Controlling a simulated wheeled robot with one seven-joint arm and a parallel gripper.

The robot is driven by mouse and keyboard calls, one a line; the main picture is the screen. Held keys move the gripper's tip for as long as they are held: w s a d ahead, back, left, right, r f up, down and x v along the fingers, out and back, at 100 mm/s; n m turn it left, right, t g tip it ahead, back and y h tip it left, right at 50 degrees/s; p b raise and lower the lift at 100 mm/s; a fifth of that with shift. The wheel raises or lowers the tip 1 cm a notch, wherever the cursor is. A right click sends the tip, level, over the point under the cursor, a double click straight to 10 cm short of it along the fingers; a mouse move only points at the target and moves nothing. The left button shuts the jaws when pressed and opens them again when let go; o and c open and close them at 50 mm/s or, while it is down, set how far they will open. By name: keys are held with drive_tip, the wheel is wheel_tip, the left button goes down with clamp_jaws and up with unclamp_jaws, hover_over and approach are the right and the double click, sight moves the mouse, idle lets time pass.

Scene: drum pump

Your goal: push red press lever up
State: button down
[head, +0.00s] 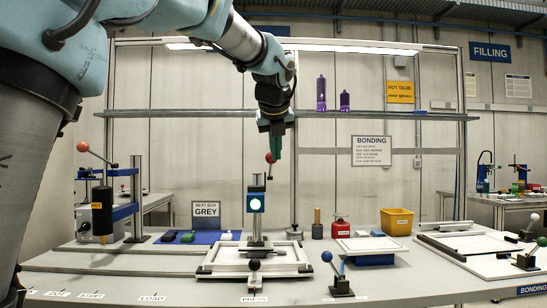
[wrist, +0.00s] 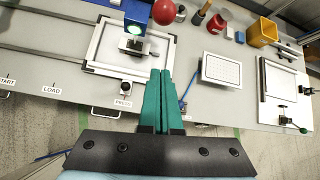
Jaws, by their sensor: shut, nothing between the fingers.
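The middle press (head: 256,203) stands on the bench, with a blue head and a lit green lamp. Its lever ends in a red ball (head: 270,157), above and slightly right of the head. My gripper (head: 275,155) points down beside this ball, its teal fingers overlapping it in the head view. In the wrist view the shut fingers (wrist: 163,72) are empty. There the red ball (wrist: 163,12) lies beyond the tips with a visible gap, next to the blue press head (wrist: 137,14). The lever's rod is mostly hidden in both views.
A second red-ball lever (head: 83,147) belongs to the hot press at left. A white frame (head: 213,271) lies around the middle press's base. A blue-ball lever (head: 327,257) stands at the bench front, and a yellow bin (head: 397,221) at right. A shelf (head: 385,116) runs behind.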

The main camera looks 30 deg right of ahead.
drive_tip(key=w+d+f+p, duration=0.2)
drive_tip(key=w+d+f, duration=0.1)
drive_tip(key=w, duration=0.4)
drive_tip(key=shift+w+d+p, duration=0.15)
drive_tip(key=shift+w+p, duration=0.15)
drive_tip(key=shift+p, duration=0.05)
